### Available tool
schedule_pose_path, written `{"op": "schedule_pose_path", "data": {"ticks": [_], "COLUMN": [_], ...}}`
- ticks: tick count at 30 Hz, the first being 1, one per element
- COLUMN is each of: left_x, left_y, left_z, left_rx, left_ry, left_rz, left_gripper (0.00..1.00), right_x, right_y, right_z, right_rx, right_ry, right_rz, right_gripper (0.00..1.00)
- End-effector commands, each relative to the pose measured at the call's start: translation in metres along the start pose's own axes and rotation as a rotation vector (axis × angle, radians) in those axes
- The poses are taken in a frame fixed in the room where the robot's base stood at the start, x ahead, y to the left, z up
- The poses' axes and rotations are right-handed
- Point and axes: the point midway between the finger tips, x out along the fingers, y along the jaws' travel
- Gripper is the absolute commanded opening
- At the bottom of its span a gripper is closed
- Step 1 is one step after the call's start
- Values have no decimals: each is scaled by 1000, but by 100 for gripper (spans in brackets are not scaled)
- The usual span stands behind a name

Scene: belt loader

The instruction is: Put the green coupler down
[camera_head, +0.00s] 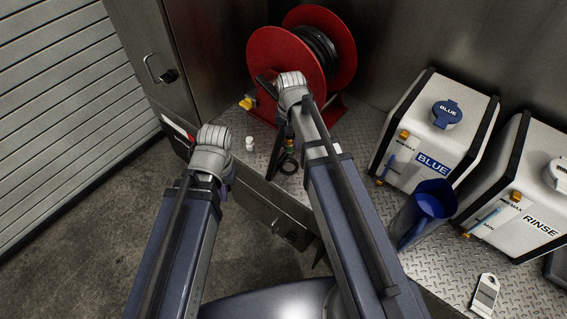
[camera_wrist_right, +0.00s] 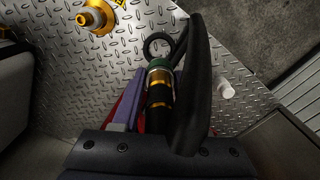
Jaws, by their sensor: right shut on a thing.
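The green coupler (camera_wrist_right: 160,66) is between the fingers of my right gripper (camera_wrist_right: 163,85), with a black and brass body below the green band. A black ring (camera_wrist_right: 158,46) shows just beyond it. In the head view the green coupler (camera_head: 290,146) shows small beside my right gripper (camera_head: 283,140), low over the metal deck (camera_head: 262,165). I cannot tell whether it touches the deck. My left arm is at the left; its wrist hides the jaws.
A red hose reel (camera_head: 290,58) stands behind. A small white piece (camera_head: 250,143) and a brass fitting (camera_head: 246,102) are near the gripper. To the right are the BLUE tank (camera_head: 432,125), RINSE tank (camera_head: 520,190) and a blue jug (camera_head: 425,210).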

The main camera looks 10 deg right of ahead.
Motion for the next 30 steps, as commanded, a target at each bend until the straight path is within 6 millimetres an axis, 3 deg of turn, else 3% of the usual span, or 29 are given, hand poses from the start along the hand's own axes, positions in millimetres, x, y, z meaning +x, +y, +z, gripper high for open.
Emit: {"op": "schedule_pose_path", "data": {"ticks": [15, 23, 30], "left_x": [63, 65, 92], "left_y": [6, 6, 9], "left_z": [-4, -4, -5], "left_rx": [0, 0, 0], "left_ry": [0, 0, 0], "left_rz": [0, 0, 0], "left_gripper": [0, 0, 0], "right_x": [63, 66, 93], "right_y": [0, 0, 0], "right_z": [0, 0, 0], "right_rx": [0, 0, 0], "right_ry": [0, 0, 0], "right_rz": [0, 0, 0], "right_gripper": [0, 0, 0]}}
